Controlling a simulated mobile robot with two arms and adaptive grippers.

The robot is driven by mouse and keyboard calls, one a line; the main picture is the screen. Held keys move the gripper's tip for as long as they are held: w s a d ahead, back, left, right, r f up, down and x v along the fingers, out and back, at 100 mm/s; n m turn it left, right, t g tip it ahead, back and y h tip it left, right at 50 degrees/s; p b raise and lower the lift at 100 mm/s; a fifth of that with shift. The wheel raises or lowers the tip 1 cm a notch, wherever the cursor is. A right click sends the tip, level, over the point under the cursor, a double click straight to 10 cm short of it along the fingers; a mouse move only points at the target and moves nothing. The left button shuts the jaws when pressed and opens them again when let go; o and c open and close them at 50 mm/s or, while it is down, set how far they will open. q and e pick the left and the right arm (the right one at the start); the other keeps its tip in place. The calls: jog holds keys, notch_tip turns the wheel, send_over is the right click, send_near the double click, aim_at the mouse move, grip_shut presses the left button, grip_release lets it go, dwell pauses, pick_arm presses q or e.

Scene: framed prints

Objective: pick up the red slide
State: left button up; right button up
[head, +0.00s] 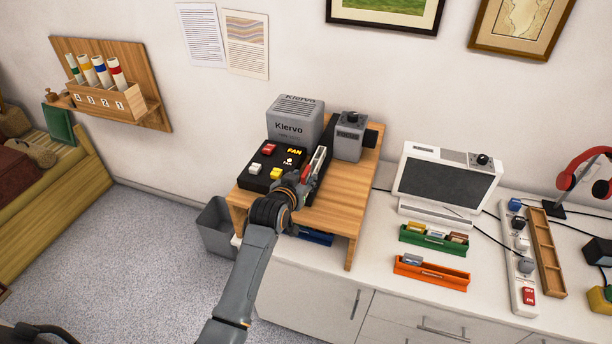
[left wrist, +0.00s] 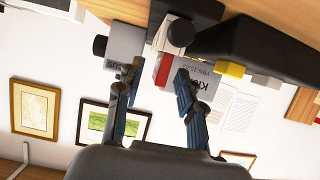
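The red slide, a thin piece with a red face and a pale edge, stands by the right side of the black fan panel (head: 262,178) in the head view. Only a small red part of it (head: 305,173) shows there, partly hidden by my gripper. In the left wrist view the red slide (left wrist: 163,70) appears between the fingertips, with a gap to each finger. My left gripper (head: 316,164) is open at the slide, above the wooden stand; its two fingers (left wrist: 160,80) are apart in the left wrist view. My right gripper is not in view.
The grey Kiervo box (head: 295,121) and a grey knobbed box (head: 350,137) stand behind on the wooden stand (head: 345,200). To the right are a screen unit (head: 446,178), a green tray (head: 434,241) with several slides, an orange tray (head: 431,274) and a power strip (head: 518,255).

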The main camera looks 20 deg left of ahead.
pick_arm(q)
jog(key=shift+x, duration=0.85)
jog(key=shift+s, duration=0.1)
grip_shut()
jog(key=shift+r, duration=0.2)
